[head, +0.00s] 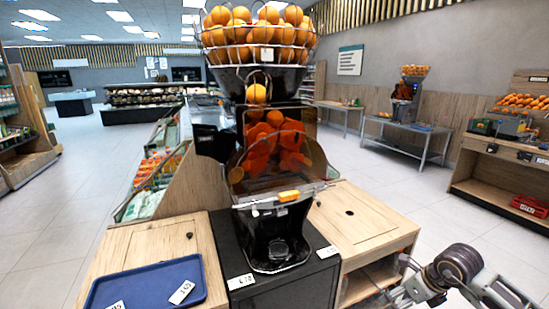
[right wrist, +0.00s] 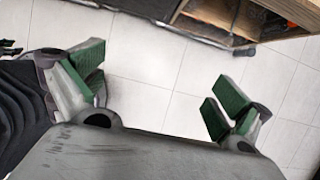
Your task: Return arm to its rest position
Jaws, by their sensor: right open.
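My right gripper (head: 398,285) is at the lower right of the head view, low beside the wooden counter. In the right wrist view the same gripper (right wrist: 158,88) has its green-padded fingers wide apart, with only floor tiles between them. It is open and empty. My left gripper is not in view. The orange juicer (head: 277,155) stands in the middle of the head view, with a wire basket of oranges (head: 258,34) on top and an orange tap lever (head: 289,196) at the front. My right gripper is apart from it.
The wooden counter (head: 362,222) has an open shelf below, close to my right gripper; its edge also shows in the wrist view (right wrist: 240,35). A blue tray (head: 150,284) with price tags lies at the left. The tiled floor (head: 440,205) at the right is clear.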

